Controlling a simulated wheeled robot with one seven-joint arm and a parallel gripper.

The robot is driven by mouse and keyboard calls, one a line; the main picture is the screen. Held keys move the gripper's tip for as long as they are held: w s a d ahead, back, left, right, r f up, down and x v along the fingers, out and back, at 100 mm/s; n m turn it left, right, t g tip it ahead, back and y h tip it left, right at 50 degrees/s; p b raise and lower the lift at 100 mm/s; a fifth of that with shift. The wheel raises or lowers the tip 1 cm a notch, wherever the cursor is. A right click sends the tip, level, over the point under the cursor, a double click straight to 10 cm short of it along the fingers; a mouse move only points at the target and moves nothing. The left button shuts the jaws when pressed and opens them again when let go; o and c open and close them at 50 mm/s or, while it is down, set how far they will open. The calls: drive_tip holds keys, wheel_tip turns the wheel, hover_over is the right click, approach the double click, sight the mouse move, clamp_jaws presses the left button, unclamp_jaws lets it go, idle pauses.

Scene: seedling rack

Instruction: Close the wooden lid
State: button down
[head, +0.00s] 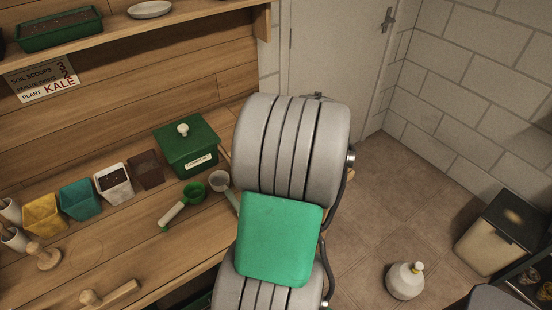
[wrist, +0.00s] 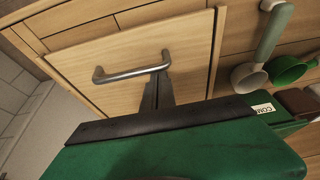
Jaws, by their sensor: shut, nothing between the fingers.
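The wooden lid (wrist: 190,75) shows in the wrist view as a pale square panel with a bent metal handle (wrist: 130,74). A dark gap runs along its right edge. I cannot tell how far it stands open. My gripper (wrist: 157,82) is shut and empty, its dark fingers in front of the panel just below the right end of the handle. I cannot tell whether the fingertips touch the wood. In the head view my arm hides the lid and the fingers.
A green box with a white knob (head: 188,148) stands on the bench, behind a green scoop (head: 193,191) and a pale scoop (head: 219,181). Several coloured pots line the bench, including a yellow one (head: 45,215). A white jug (head: 405,281) stands on the floor at right.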

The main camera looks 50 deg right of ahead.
drive_tip(key=shift+s+a+f, duration=0.15)
drive_tip(key=shift+s, duration=0.05)
drive_tip(key=d+v, duration=0.1)
drive_tip(key=v, duration=0.6)
drive_tip(key=s+a+f+m, duration=0.1)
drive_tip(key=s+a+m, duration=0.1)
drive_tip(key=s+a+f+m+g, duration=0.1)
drive_tip(key=s+a+m, duration=0.1)
drive_tip(key=a+m, duration=0.1)
drive_tip(key=s+a+f+m+g, duration=0.1)
drive_tip(key=s+a+f+m, duration=0.1)
drive_tip(key=s+m, duration=0.1)
drive_tip(key=shift+s+a+f+y+b, duration=0.1)
drive_tip(key=shift+a+y+b, duration=0.1)
drive_tip(key=shift+y+b, duration=0.2)
drive_tip(key=w+a+r+n, duration=0.2)
drive_tip(key=w+a+n, duration=0.2)
drive_tip(key=a, duration=0.5)
drive_tip(key=w+a+r+n+t, duration=0.1)
drive_tip(key=w+a+r+n, duration=0.1)
drive_tip(key=a, duration=0.8)
drive_tip(key=w+a+r+n, duration=0.2)
drive_tip(key=w+a+n, duration=0.3)
drive_tip(key=a, duration=0.5)
drive_tip(key=shift+w+a+r+n+t, duration=0.3)
drive_tip(key=shift+w+t, duration=0.1)
drive_tip(key=shift+w, duration=0.45)
